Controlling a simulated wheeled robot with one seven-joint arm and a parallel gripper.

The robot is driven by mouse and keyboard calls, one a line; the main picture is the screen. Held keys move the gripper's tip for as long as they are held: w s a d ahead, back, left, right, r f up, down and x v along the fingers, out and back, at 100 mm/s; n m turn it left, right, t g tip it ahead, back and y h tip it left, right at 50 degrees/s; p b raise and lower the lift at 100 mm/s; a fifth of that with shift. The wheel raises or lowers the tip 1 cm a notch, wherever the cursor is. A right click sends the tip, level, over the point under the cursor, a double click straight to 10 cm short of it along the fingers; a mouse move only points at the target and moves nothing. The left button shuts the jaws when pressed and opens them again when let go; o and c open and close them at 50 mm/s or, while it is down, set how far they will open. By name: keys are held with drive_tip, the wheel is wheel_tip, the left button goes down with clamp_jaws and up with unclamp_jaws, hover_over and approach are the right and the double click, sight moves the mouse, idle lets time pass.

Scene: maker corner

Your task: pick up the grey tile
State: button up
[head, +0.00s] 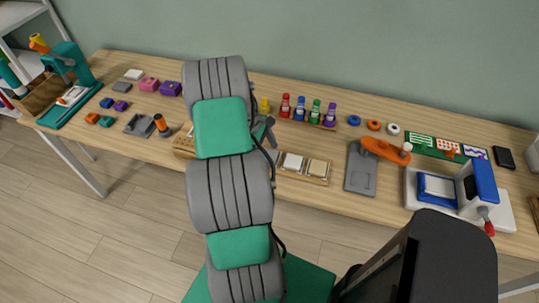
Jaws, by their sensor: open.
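A small grey tile-like block (121,87) lies flat on the table at the left, just in front of a white block (133,74). Another grey flat piece (273,156) shows partly beside my arm, at the left end of a wooden tray (304,178) with a white and a cream tile; I cannot tell which grey piece is the tile meant. My gripper (263,130) is open over the middle of the table, mostly hidden by my arm. I see nothing held in it, and its exact height is unclear.
Coloured bottles (300,108) stand in a row behind the gripper. A grey stand with an orange lever (384,149) and a blue-and-white press (480,185) are at the right. A green press (70,66) stands at the far left. Purple and pink boxes (149,84) sit left of my arm.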

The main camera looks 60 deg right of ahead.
drive_tip(key=c, duration=1.5)
